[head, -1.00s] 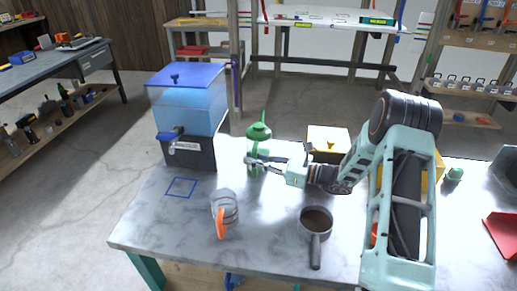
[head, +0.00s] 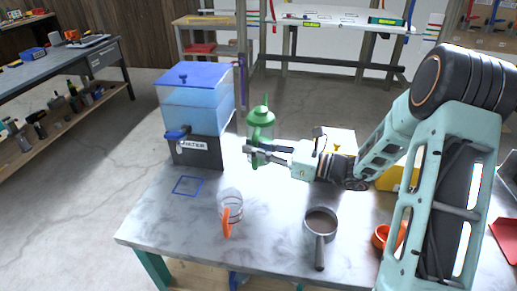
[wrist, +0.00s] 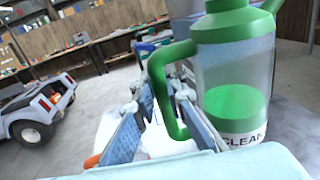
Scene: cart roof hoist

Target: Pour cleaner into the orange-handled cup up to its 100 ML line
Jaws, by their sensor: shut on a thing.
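The cleaner bottle (head: 261,124) has a green top and handle, a clear body and green liquid low inside. In the wrist view the bottle (wrist: 236,65) shows a partly visible label reading "CLEAN". My gripper (head: 250,155) is shut on its green handle (wrist: 166,88). The bottle is upright or nearly so; whether its base touches the table I cannot tell. The clear cup with the orange handle (head: 229,205) stands on the table in front of the bottle, its handle toward the viewer. It looks empty; its line labels are too small to read.
A blue-lidded water dispenser (head: 196,105) stands at the table's back left, with a blue outlined square (head: 188,186) before it. A grey pan with dark contents (head: 320,225) stands right of the cup. A yellow box (head: 341,140) is behind my arm.

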